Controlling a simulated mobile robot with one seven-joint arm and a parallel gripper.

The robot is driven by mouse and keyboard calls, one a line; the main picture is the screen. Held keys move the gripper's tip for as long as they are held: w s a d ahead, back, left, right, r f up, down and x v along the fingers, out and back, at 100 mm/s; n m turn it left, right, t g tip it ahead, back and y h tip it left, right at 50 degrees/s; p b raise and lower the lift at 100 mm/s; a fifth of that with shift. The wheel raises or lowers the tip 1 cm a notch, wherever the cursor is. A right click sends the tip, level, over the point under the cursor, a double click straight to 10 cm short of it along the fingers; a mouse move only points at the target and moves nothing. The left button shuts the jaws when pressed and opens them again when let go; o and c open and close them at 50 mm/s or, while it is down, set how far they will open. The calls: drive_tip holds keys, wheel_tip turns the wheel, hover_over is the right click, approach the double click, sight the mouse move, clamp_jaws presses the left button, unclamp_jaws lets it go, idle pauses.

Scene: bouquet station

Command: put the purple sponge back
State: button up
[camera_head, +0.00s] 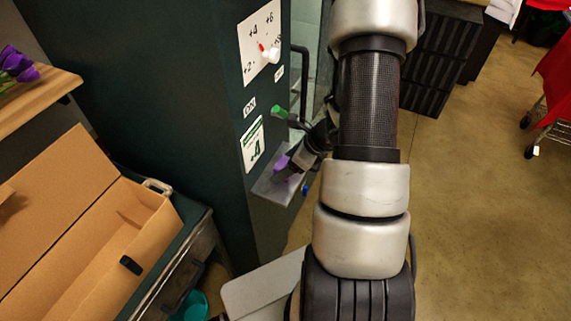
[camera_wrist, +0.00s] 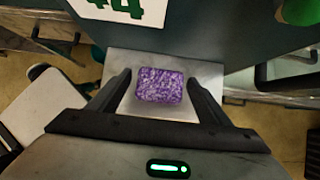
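The purple sponge (camera_wrist: 160,85) is a speckled block over a small grey metal shelf (camera_wrist: 122,62) on the side of the dark green cabinet. My gripper (camera_wrist: 158,77) has its two black fingers on either side of the sponge, with a narrow gap showing at each side, so it looks open around it. In the head view the sponge (camera_head: 281,162) is a small purple patch at my gripper, above the shelf (camera_head: 271,187), partly hidden by the gripper. I cannot tell whether the sponge's underside touches the shelf.
An open cardboard box (camera_head: 110,245) stands at the left. Purple flowers (camera_head: 18,72) lie on a wooden shelf (camera_head: 35,100).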

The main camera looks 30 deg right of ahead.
drive_tip(key=shift+r, duration=0.1)
drive_tip(key=p+v, duration=0.2)
drive_tip(key=v, duration=1)
